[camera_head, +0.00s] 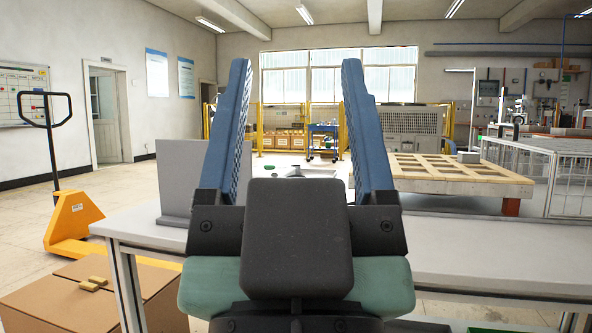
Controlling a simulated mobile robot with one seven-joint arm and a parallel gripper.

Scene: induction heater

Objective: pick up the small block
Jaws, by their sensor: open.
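My gripper (296,70) fills the middle of the view, its two blue fingers pointing up and wide apart. It is open, and nothing is gripped between the fingers. A small grey block (468,157) lies on the wooden pallet (450,186), to the right of my gripper and farther away. I cannot tell which one the task means. My gripper's body hides the middle of the white table.
The white table (480,255) spans the foreground, with an upright grey panel (177,180) at its left. A yellow pallet jack (75,222) stands at the left. A wire-mesh cage (575,185) is at the right. The table's right part looks clear.

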